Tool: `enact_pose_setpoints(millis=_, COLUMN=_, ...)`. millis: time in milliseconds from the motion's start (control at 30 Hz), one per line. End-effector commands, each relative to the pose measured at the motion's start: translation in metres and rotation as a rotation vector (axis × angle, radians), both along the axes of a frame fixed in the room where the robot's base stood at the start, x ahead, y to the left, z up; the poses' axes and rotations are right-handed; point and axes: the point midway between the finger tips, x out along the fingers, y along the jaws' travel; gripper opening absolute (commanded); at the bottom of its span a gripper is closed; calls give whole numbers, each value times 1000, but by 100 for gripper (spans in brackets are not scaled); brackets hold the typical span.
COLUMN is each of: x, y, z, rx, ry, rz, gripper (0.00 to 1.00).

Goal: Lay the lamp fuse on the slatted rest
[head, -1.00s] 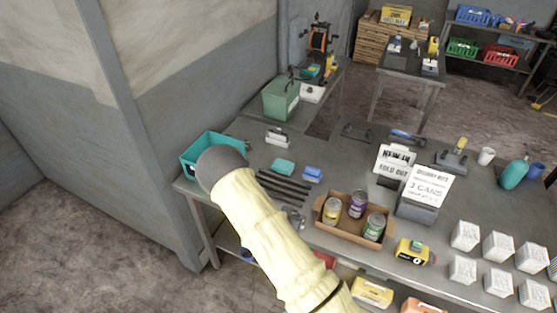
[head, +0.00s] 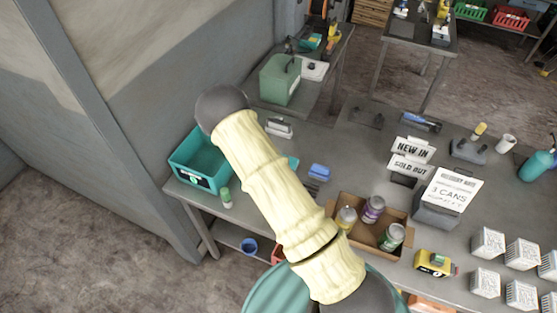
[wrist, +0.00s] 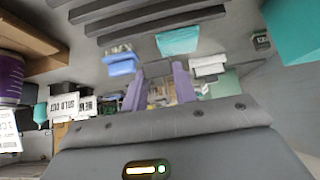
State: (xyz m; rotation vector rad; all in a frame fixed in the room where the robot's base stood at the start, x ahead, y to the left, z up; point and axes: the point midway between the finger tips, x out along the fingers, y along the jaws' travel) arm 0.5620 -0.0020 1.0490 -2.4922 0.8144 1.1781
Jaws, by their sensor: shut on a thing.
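My gripper (wrist: 158,88) shows in the wrist view, its two purple fingers close together and shut on a small greyish piece (wrist: 157,69) between the tips. I take this piece to be the lamp fuse, but its shape is hard to make out. The slatted rest (wrist: 160,25), several dark parallel bars on the grey bench, shows at the top of the wrist view, apart from the fingers.
A blue block (head: 319,172) lies near my arm. A cardboard box (head: 364,247) of cans, sign stands (head: 410,157) and white cartons (head: 487,242) are to the right.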

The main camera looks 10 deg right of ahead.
Motion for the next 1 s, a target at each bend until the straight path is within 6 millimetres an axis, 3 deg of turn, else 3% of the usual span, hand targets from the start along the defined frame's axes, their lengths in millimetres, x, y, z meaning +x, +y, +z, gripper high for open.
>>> enact_pose_setpoints(millis=533, x=0, y=1, z=-4, rx=2, ry=5, rz=3, gripper=1)
enact_pose_setpoints(millis=1000, x=-1, y=2, z=-45, rx=1, ry=5, rz=5, gripper=1)
